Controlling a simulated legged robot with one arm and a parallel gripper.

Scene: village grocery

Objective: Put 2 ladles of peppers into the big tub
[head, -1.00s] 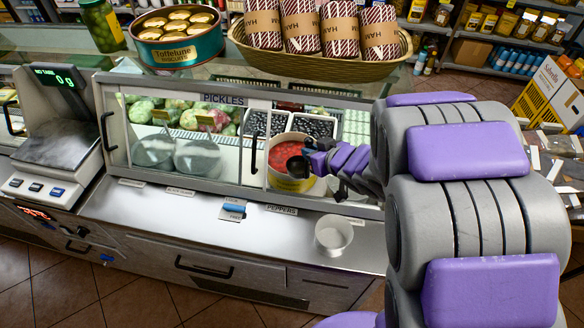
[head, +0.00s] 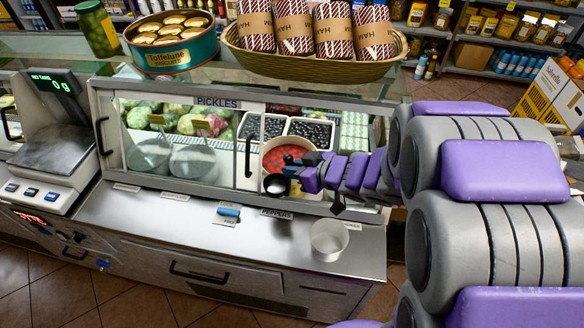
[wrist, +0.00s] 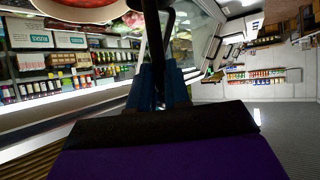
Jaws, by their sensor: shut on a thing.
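My gripper (head: 297,170) is shut on the black ladle (head: 277,185), whose bowl is in front of the near side of the pepper container (head: 271,160) in the case opening. The bowl shows a pale inside in the head view; I cannot tell if it holds peppers. Red peppers (head: 290,156) fill the container. An open, pale metallic tub (head: 329,241) stands on the steel counter, below and right of the ladle; it looks empty. In the wrist view, the jaws (wrist: 160,88) grip the dark handle (wrist: 156,40), and the pepper container's rim (wrist: 72,14) shows at top left.
The sliding glass door (head: 185,145) covers the left of the case; the opening is at the right. Olive trays (head: 310,131) lie behind the peppers. A scale (head: 45,145) stands at left. A ham basket (head: 310,66) and biscuit tin (head: 172,45) sit on top.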

